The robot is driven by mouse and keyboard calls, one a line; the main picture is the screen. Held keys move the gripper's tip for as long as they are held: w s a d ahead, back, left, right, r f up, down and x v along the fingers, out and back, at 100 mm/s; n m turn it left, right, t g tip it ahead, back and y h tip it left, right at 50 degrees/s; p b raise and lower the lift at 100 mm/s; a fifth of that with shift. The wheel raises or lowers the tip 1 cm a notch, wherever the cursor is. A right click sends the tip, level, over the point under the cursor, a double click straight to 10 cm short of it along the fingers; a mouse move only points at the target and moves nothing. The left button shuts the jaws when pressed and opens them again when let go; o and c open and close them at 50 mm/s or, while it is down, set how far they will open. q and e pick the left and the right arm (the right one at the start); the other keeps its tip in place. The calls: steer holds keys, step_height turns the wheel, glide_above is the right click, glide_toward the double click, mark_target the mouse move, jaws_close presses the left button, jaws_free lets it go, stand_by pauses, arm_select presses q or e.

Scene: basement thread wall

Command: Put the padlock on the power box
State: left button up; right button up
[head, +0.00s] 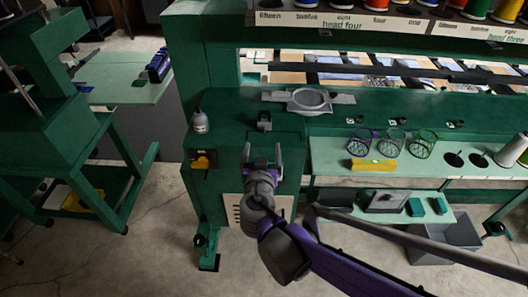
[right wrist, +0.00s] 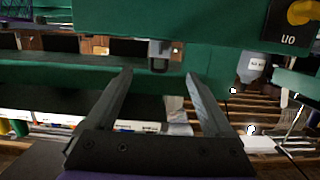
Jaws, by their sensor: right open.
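The padlock (head: 264,124) is small and dark and sits on the green machine top near its front edge. It also shows in the right wrist view (right wrist: 159,52), just beyond the fingertips. The power box (head: 212,161) is a dark panel with a yellow switch on the machine's front, left of my right gripper (head: 263,156). Its yellow switch shows at the upper right corner of the right wrist view (right wrist: 302,12). My right gripper is open and empty, in front of the padlock and apart from it; its two fingers (right wrist: 158,78) point toward it. My left gripper is out of view.
A grey bottle (head: 200,122) stands on the machine top left of the padlock. A grey round hoop (head: 309,100) lies behind it. Several mesh cups (head: 387,142) and a yellow box (head: 373,165) are on the shelf at the right. The machine top around the padlock is clear.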

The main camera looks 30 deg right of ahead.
steer(key=s+f+n+g+y, duration=0.25)
steer(key=s+f+g, duration=0.25)
steer(key=s+f, duration=0.4)
steer(key=s+a+f+n+g+y, duration=0.3)
steer(key=s+a+f+y, duration=0.1)
steer(key=s+a, duration=0.4)
steer(key=shift+s+a+n+y, duration=0.15)
steer(key=shift+s+n+y, duration=0.2)
steer(key=shift+s+y, duration=0.45)
steer(key=shift+w, duration=0.1)
stand_by(0.6)
